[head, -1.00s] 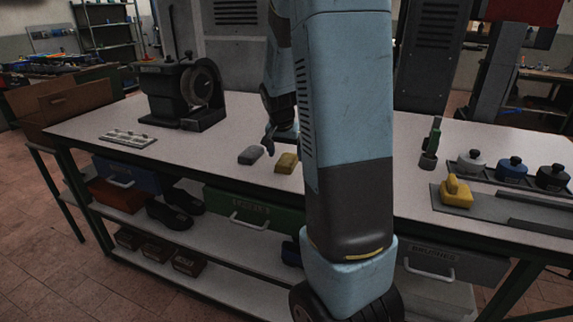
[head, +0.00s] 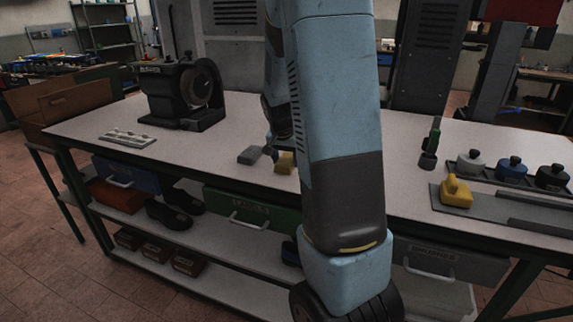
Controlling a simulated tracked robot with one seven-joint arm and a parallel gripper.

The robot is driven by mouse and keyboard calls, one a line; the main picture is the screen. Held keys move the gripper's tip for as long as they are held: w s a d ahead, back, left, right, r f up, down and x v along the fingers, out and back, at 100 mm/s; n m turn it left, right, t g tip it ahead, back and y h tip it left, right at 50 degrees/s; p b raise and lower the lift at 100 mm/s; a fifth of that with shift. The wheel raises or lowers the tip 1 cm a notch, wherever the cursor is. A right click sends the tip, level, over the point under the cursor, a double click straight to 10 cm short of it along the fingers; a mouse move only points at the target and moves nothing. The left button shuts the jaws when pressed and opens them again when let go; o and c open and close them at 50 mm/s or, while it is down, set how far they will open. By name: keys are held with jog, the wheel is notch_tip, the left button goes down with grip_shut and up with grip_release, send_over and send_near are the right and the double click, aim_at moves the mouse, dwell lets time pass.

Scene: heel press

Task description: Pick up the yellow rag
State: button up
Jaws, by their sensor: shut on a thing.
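The yellow rag (head: 285,163) is a small folded block on the light bench top, left of my blue arm, which cuts across the middle of the view. My gripper (head: 279,153) is down at the rag, shut on it. One dark finger shows at the rag's left side; the other finger is hidden behind the rag or my arm. The rag still appears at bench level. I cannot tell if it is clear of the surface.
A grey rag-like block (head: 249,156) lies close left of my gripper.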

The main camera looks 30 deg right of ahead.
jog(key=c, duration=0.4)
jog(key=shift+r, duration=0.25)
notch_tip(320, 180, up, 2)
jog(key=shift+r, duration=0.15)
jog(key=shift+c, duration=0.5)
jog(key=s+r, duration=0.1)
jog(key=r, duration=0.1)
jog(key=s+a+r, duration=0.1)
jog(key=s+r, duration=0.1)
jog(key=s+a+r, duration=0.1)
jog(key=r, duration=0.1)
jog(key=shift+s+r, duration=0.15)
jog(key=shift+s, duration=0.15)
jog(key=shift+s+a+r, duration=0.55)
jog(key=shift+s+r, duration=0.1)
jog(key=shift+s, duration=0.75)
jog(key=shift+s+a+r, duration=0.6)
jog(key=shift+s+r, duration=0.05)
jog(key=shift+s, duration=0.7)
jog(key=shift+s+a+r, duration=0.55)
jog(key=shift+s+r, duration=0.1)
jog(key=shift+s, duration=0.75)
